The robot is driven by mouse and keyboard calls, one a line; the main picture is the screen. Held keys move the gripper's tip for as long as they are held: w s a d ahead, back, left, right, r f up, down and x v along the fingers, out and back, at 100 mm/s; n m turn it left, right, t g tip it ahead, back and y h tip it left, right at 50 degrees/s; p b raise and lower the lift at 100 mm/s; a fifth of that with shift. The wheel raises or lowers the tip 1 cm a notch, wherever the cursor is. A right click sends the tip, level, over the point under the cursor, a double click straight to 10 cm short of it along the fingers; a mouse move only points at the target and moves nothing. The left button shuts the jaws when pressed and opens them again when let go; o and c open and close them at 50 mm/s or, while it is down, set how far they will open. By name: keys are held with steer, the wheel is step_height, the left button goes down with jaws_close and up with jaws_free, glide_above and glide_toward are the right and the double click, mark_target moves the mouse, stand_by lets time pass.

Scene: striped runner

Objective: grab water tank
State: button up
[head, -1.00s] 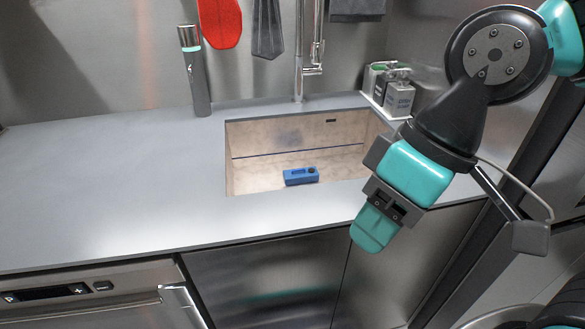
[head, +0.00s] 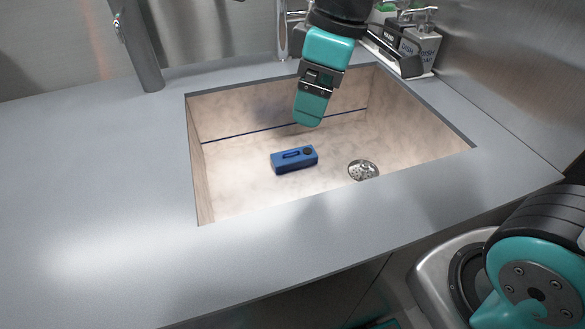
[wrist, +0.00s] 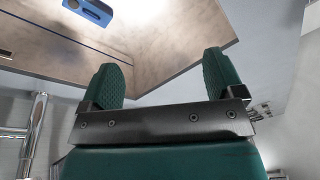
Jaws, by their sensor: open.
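The water tank looks to be the small blue box (head: 295,159) with a dark round cap, lying on the floor of the sink (head: 240,185). The blue box also shows at the top left of the wrist view (wrist: 90,10), partly cut off. My gripper (head: 309,118) hangs over the sink, above and slightly right of the blue box in the head view, and apart from it. In the wrist view its two green fingers (wrist: 163,80) stand wide apart with nothing between them.
A metal drain (head: 363,170) is right of the blue box. Soap dispensers (head: 418,42) stand at the sink's back right corner. A grey cylinder (head: 137,45) stands at the back left. A faucet (head: 284,30) rises behind the sink. The left counter (head: 90,190) is clear.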

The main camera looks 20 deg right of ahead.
mark_target(294, 151)
steer(key=w+d+f+n+h+b, duration=0.1)
steer(key=w+f+n+b, duration=0.1)
steer(key=w+f, duration=0.4)
steer(key=w+d+f+n+b, duration=0.1)
steer(key=w+f+n+b, duration=0.1)
steer(key=w+f+b, duration=0.2)
steer(key=w+d+f+n+h+b, duration=0.1)
steer(key=w+f+n+b, duration=0.1)
steer(key=w+f, duration=0.6)
steer(key=shift+d+f+n+h+b, duration=0.2)
steer(key=shift+f+n+h+b, duration=0.15)
steer(key=shift+b, duration=0.35)
step_height(294, 151, down, 6)
steer(key=shift+w+f+b, duration=0.1)
steer(key=shift+b, duration=0.45)
steer(key=shift+a+f+b, duration=0.1)
steer(key=shift+f+b, duration=0.55)
steer(key=shift+f, duration=2.15)
steer(key=shift+r, duration=0.1)
steer(key=c, duration=1.2)
